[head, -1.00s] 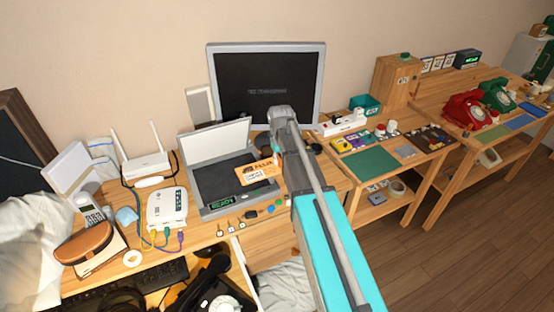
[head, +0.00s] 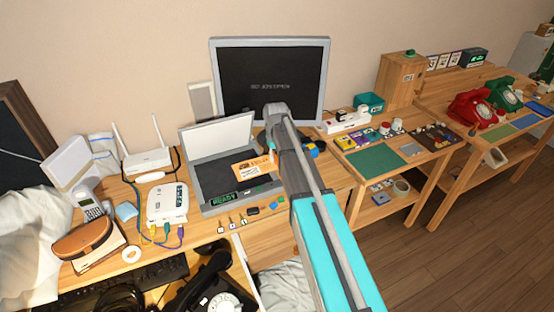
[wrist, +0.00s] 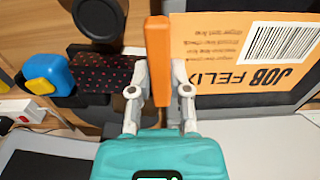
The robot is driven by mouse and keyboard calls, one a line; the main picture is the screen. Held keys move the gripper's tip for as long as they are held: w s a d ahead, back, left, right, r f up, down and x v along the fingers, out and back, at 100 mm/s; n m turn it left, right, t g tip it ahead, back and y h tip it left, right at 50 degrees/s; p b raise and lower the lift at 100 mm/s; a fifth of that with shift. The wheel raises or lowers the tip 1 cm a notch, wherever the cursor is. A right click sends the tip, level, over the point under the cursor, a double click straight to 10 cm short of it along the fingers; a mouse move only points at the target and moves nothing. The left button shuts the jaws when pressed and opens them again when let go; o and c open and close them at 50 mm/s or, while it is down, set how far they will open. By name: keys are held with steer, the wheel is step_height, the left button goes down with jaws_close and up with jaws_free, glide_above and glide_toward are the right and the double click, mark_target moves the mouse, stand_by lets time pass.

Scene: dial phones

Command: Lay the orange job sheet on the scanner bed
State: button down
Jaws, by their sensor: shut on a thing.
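The orange job sheet (head: 253,167) has dark print and a white barcode. My gripper (wrist: 158,85) is shut on an upright orange tab or edge at the sheet's side, and the printed face of the sheet (wrist: 250,45) shows to its right in the wrist view. In the head view the sheet is over the right part of the dark scanner bed (head: 217,181). I cannot tell whether it touches the bed. The scanner's pale lid (head: 217,137) is open at the back. My arm hides most of the gripper in the head view.
A monitor (head: 268,80) stands behind the scanner. A white router (head: 167,203) with cables is to its left. Several small items (head: 252,211) lie along its front. A blue and yellow object (wrist: 48,73) is left of my gripper in the wrist view.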

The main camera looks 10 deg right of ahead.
steer(key=shift+w+a+f+b, duration=0.35)
steer(key=shift+w+f+b, duration=0.2)
steer(key=shift+w+f, duration=0.1)
steer(key=shift+w+a+f+b, duration=0.35)
steer(key=shift+w+f+b, duration=0.2)
steer(key=shift+w+f, duration=0.1)
steer(key=shift+s+f+b, duration=0.1)
steer(key=shift+f+b, duration=1.05)
steer(key=shift+b, duration=0.05)
steer(key=c, duration=0.5)
jaws_free()
steer(key=shift+d+r, duration=0.1)
